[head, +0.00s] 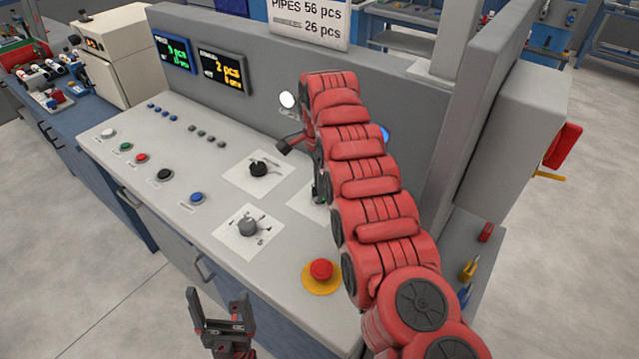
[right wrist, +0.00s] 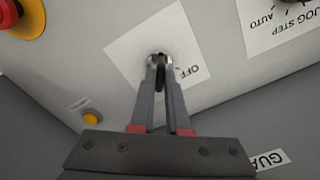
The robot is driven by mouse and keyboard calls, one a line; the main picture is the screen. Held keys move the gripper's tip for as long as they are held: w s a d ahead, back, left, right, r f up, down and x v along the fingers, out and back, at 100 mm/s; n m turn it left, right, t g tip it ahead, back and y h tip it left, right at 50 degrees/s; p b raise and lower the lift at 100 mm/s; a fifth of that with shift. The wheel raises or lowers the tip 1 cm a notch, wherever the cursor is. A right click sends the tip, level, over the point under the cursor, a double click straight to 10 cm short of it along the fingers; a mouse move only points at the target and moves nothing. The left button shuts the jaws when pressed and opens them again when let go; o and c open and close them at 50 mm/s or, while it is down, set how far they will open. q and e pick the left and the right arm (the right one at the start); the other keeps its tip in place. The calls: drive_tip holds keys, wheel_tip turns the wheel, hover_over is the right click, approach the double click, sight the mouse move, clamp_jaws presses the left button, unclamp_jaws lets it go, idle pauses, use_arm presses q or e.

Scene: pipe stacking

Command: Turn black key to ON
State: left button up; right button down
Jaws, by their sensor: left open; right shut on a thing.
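In the right wrist view, the black key (right wrist: 160,68) stands in a silver lock on a white plate (right wrist: 138,38) marked OFF. My right gripper (right wrist: 159,64) is shut on the key, and its fingers hide most of it. The key's exact angle and any ON mark cannot be made out. In the head view my red right arm covers most of this lock; only part of its white plate (head: 303,204) shows. My left gripper (head: 219,300) is open and empty, in front of the console's front edge and away from the key.
The grey console (head: 225,130) carries a black knob (head: 258,169), a grey knob (head: 248,228), several push buttons and a red emergency stop (head: 321,269) close to my right arm. A grey upright panel (head: 480,110) stands right of the arm. Floor is clear at lower left.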

drive_tip(key=shift+m, duration=1)
drive_tip(key=c, duration=0.9)
unclamp_jaws()
